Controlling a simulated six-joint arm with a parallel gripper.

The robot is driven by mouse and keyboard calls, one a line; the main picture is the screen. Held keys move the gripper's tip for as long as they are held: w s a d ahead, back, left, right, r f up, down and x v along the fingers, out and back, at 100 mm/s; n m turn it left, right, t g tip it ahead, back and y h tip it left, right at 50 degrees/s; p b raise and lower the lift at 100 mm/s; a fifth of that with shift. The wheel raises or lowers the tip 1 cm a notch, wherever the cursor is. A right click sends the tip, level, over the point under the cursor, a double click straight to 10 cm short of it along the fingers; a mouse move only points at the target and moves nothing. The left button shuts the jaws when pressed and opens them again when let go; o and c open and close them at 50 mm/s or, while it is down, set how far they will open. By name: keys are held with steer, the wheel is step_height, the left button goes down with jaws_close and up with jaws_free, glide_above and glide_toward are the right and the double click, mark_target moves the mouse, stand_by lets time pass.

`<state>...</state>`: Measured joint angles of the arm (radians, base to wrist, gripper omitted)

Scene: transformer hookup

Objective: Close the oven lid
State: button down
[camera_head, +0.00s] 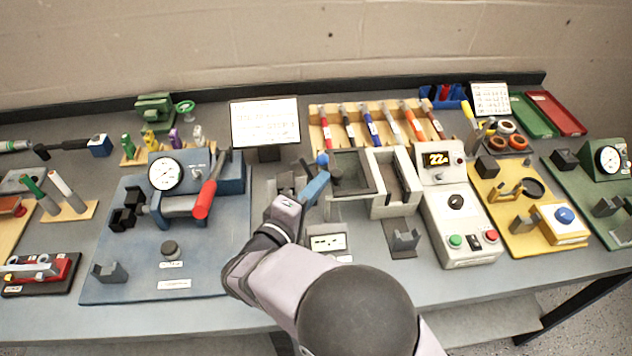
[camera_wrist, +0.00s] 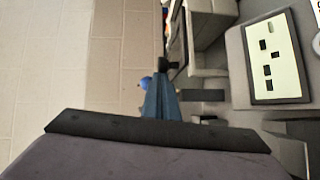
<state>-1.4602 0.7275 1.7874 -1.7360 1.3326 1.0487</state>
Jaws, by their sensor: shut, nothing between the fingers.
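The oven is a light grey box (camera_head: 397,192) in the middle of the bench, with its chamber open at the top. Its lid (camera_head: 350,172), a grey frame with a dark inner face, stands swung open on the left side of the box. A blue ball (camera_head: 322,158) sits by the lid's left edge; it also shows in the wrist view (camera_wrist: 145,82). My gripper (camera_head: 322,179) has blue fingers, is shut and empty, and is just left of the lid, close to the ball. In the wrist view its fingers (camera_wrist: 161,88) point toward the lid side; whether they touch anything is unclear.
A control unit (camera_head: 458,212) with a lit display and knobs adjoins the oven on the right. A blue press station (camera_head: 200,255) with a red handle is at left. A rack of pens (camera_head: 372,125) and a white sign (camera_head: 265,122) stand behind. A small socket plate (camera_head: 327,242) lies in front.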

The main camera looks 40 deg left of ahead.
mark_target(363, 191)
steer(key=w+d+b, duration=0.7)
steer(key=b, duration=0.1)
steer(key=shift+f+b, duration=0.2)
steer(key=shift+b, duration=0.2)
steer(key=shift+w+d+r, duration=0.15)
steer(key=shift+d+r, duration=0.1)
steer(key=shift+s+a+b, duration=0.3)
steer(key=s+a, duration=0.1)
steer(key=s, duration=0.1)
steer(key=s+a+b, duration=0.1)
steer(key=shift+s+a+r, duration=0.1)
steer(key=shift+s+r, duration=0.1)
steer(key=shift+s, duration=0.15)
steer(key=s, duration=0.2)
steer(key=s+d+b, duration=0.1)
steer(key=s, duration=0.1)
steer(key=s+b, duration=0.1)
steer(key=s, duration=0.2)
steer(key=shift+s+d+r, duration=0.1)
steer(key=shift+d+r, duration=0.05)
steer(key=shift+r, duration=0.25)
steer(key=shift+s+d+r, duration=0.15)
steer(key=shift+s+d, duration=0.05)
steer(key=shift+s, duration=0.7)
